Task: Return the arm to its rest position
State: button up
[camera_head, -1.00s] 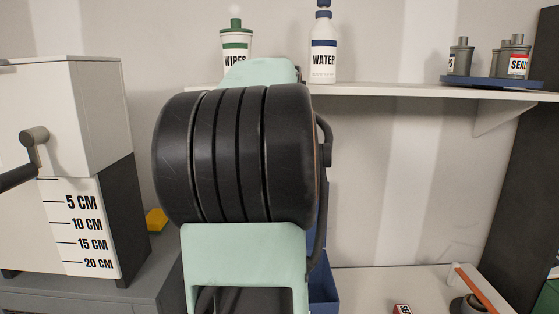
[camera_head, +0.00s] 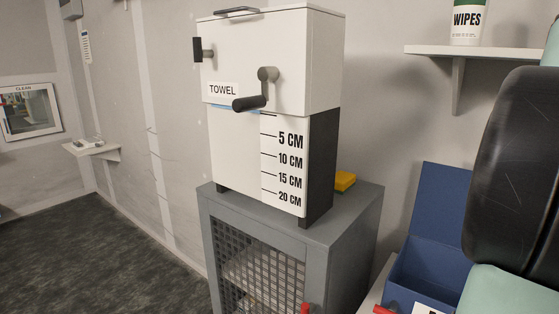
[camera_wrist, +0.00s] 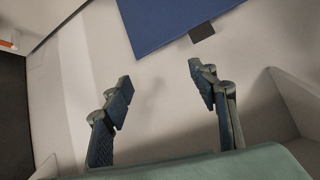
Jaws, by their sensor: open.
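My gripper (camera_wrist: 161,90) shows in the wrist view, with its two fingers spread apart and nothing between them. Beyond the fingers are a pale surface and a flat blue panel (camera_wrist: 175,18) at the top, apart from the fingertips. In the head view my arm, black and mint green, fills the right edge. My gripper is not in the head view.
A white towel dispenser (camera_head: 265,65) with a crank stands on a grey cabinet (camera_head: 335,225), a yellow block (camera_head: 345,181) behind it. An open blue box (camera_head: 440,225) is beside my arm. A wipes tub (camera_head: 467,22) stands on a wall shelf (camera_head: 480,51). Dark floor (camera_head: 90,245) is clear at left.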

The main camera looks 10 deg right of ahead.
jog(key=s+d+f+m+b, duration=0.1)
jog(key=s+f+m+b, duration=0.5)
jog(key=s+f+b, duration=0.5)
jog(key=w+a+f+n+t+y+p, duration=0.1)
jog(key=w+a+n+y+p, duration=0.35)
jog(key=a, duration=0.85)
jog(key=w+a+f+n+t+y+p, duration=0.15)
jog(key=w+a+n+p, duration=0.5)
jog(key=a, duration=0.75)
jog(key=s+a+f+n+g+y+p, duration=0.1)
jog(key=a+n+p, duration=0.3)
jog(key=a, duration=0.8)
jog(key=s+a+f+n+g+y+p, duration=0.1)
jog(key=s+a+f+n+p, duration=0.2)
jog(key=a, duration=0.9)
jog(key=shift+n+p, duration=0.85)
jog(key=shift+n, duration=0.05)
